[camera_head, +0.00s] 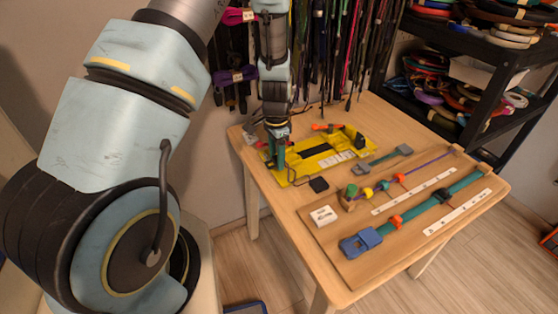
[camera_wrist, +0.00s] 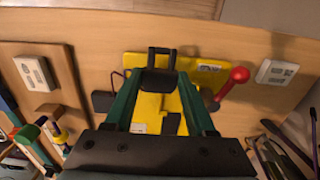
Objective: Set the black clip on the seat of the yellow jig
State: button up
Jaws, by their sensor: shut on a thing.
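The yellow jig (camera_head: 302,167) lies flat at the back left of the table, and it also shows beneath my fingers in the wrist view (camera_wrist: 148,106). My gripper (camera_head: 279,163) points down over the jig's left end. In the wrist view its two green fingers (camera_wrist: 158,84) are closed on the black clip (camera_wrist: 158,76), whose dark loop points away from me. In the head view the clip is too small and hidden to make out. The jig's seat is not clearly visible, and I cannot tell whether the clip touches the jig.
A red-knobbed lever (camera_wrist: 239,75) stands by the jig. A black pad (camera_head: 318,185) lies in front of it. A white box (camera_head: 322,215) and a board with straps, including a blue buckle (camera_head: 361,243), fill the front and right. Cords hang behind; a black shelf (camera_head: 480,120) stands right.

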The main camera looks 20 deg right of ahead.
jog(key=shift+w+a, duration=0.2)
jog(key=shift+w, duration=0.7)
jog(key=shift+w+a, duration=0.2)
jog(key=shift+w, duration=0.65)
jog(key=shift+d, duration=0.15)
jog(key=shift+w+d+b, duration=0.15)
jog(key=shift+w+d, duration=0.05)
jog(key=shift+d, duration=0.85)
jog(key=shift+w+d+b, duration=0.1)
jog(key=shift+w+d, duration=0.15)
jog(key=shift+d, duration=0.75)
jog(key=shift+w+d+b, duration=0.15)
jog(key=shift+w+d, duration=0.05)
jog(key=shift+d, duration=0.85)
jog(key=shift+f+b, duration=0.45)
jog(key=shift+b, duration=0.05)
jog(key=shift+f, duration=0.35)
jog(key=shift+f+b, duration=0.25)
jog(key=shift+b, duration=0.15)
jog(key=o, duration=1.2)
jog(key=shift+o, duration=0.8)
jog(key=shift+r, duration=0.1)
jog(key=shift+w+a, duration=0.1)
